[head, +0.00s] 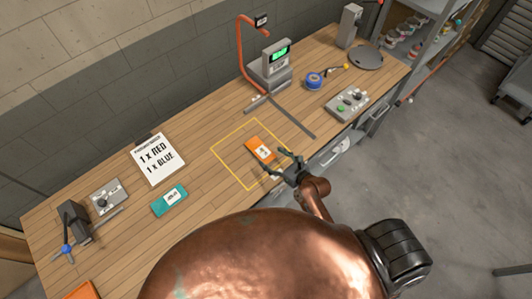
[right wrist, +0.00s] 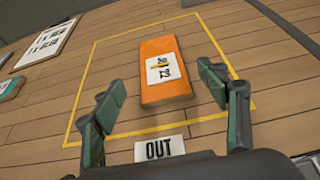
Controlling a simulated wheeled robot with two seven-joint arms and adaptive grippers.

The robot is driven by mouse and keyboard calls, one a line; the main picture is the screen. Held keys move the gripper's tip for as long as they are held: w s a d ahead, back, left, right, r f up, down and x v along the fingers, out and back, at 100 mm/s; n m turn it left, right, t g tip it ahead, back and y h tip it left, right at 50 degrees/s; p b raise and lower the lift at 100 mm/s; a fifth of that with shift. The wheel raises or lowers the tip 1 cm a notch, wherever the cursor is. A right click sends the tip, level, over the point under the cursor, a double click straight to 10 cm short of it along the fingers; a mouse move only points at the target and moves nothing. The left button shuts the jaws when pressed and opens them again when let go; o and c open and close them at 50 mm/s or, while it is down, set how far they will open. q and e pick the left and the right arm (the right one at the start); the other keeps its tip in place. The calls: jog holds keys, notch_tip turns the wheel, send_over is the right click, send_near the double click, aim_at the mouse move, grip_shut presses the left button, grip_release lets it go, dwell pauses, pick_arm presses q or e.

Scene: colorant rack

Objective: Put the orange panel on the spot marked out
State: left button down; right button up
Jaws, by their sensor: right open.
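The orange panel (head: 260,150) lies flat inside the yellow outlined square (head: 230,131) on the wooden bench, towards the square's right side in the head view. It carries a white label. In the right wrist view the panel (right wrist: 156,92) lies within the yellow outline (right wrist: 86,82), and a white "OUT" label (right wrist: 160,148) sits just outside the near line. My right gripper (head: 278,162) is open and empty at the near edge of the square. Its fingers (right wrist: 158,100) are spread either side of the panel's near end, apart from it. My left gripper is not in view.
A teal panel (head: 169,201) and a paper sign reading "1 x RED, 1 x BLUE" (head: 157,158) lie to the left. Another orange piece (head: 82,291) shows at the bottom left. A grey button box (head: 346,103) and a display device (head: 270,66) stand to the right and back.

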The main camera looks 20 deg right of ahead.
jog(key=v, duration=0.4)
jog(key=shift+s+d+r, duration=0.1)
jog(key=shift+s+r, duration=0.1)
jog(key=shift+s, duration=0.15)
